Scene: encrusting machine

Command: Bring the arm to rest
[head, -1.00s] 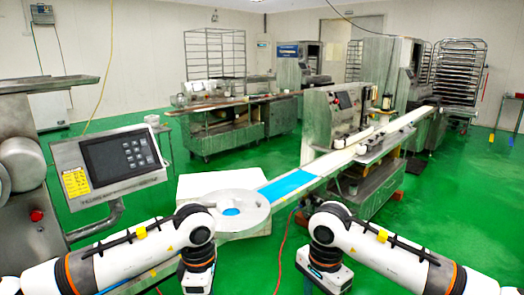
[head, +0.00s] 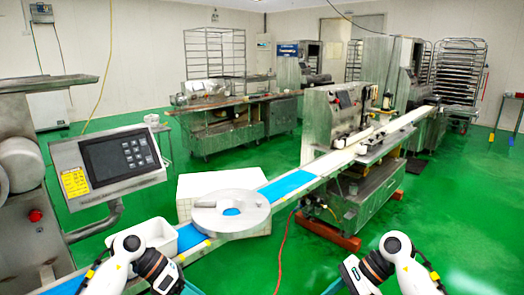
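My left arm comes in at the bottom left of the head view, and its wrist (head: 155,268) points down and right near the lower end of the conveyor. My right arm stands at the bottom right, with its wrist (head: 372,268) pointing down and left. The fingers of both grippers are below the picture's edge or hidden. I see nothing held. The encrusting machine's control panel (head: 118,157) stands at the left, above and behind my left arm.
A conveyor with a blue belt (head: 290,184) runs from bottom left to upper right. A round metal disc (head: 230,214) sits on it. A white bin (head: 157,237) stands close to my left arm. Green floor (head: 440,210) is open at the right. A red hose (head: 283,250) lies between the arms.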

